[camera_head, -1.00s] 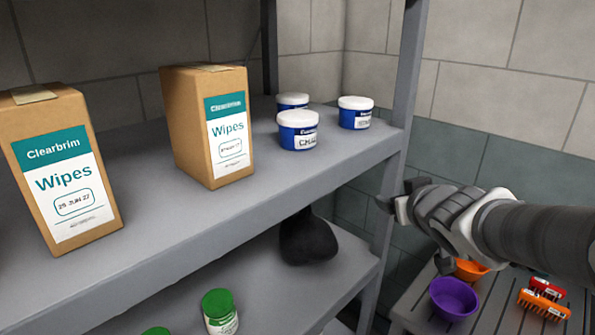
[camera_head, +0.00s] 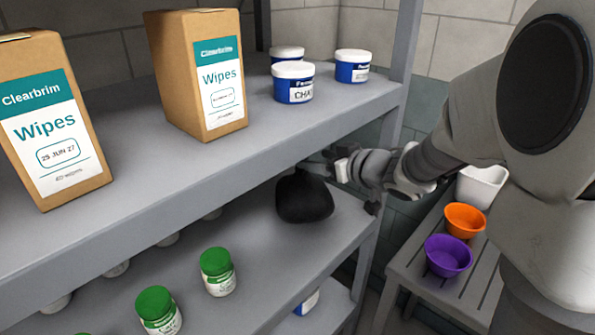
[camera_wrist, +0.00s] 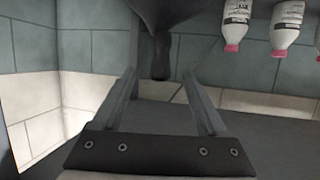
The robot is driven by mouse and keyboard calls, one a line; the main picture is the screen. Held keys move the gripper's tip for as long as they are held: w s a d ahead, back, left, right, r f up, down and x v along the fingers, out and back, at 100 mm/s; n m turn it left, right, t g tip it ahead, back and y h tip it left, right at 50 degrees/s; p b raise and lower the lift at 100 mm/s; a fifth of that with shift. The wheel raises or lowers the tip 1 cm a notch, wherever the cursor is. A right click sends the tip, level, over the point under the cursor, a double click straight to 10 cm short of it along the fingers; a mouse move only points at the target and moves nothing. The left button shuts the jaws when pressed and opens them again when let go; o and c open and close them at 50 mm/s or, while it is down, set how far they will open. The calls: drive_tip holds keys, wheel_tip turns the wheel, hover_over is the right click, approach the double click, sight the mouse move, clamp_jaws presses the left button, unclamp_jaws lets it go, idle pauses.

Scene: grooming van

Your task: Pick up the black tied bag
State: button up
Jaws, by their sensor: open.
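The black tied bag (camera_head: 303,198) sits on the lower shelf near its right end, partly under the upper shelf board. In the wrist view the bag (camera_wrist: 172,18) is at the top, with its narrow neck (camera_wrist: 161,62) pointing down the picture. My gripper (camera_head: 318,162) reaches in from the right at the top of the bag. In the wrist view my gripper (camera_wrist: 160,74) is open, and the neck appears between the two fingertips. I cannot tell whether the neck is within the fingers' reach or just beyond them.
The upper shelf (camera_head: 255,125) holds wipes boxes (camera_head: 205,75) and blue tubs (camera_head: 293,85). Green-lidded jars (camera_head: 218,272) stand on the lower shelf (camera_head: 270,250), left of the bag. A grey shelf post (camera_head: 400,75) is close to my arm. A bench (camera_head: 415,270) with bowls stands right.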

drive_tip(key=b+x, duration=0.1)
drive_tip(key=x, duration=0.8)
drive_tip(key=shift+w+a, duration=0.25)
clamp_jaws()
drive_tip(key=shift+r, duration=0.1)
idle(1.0)
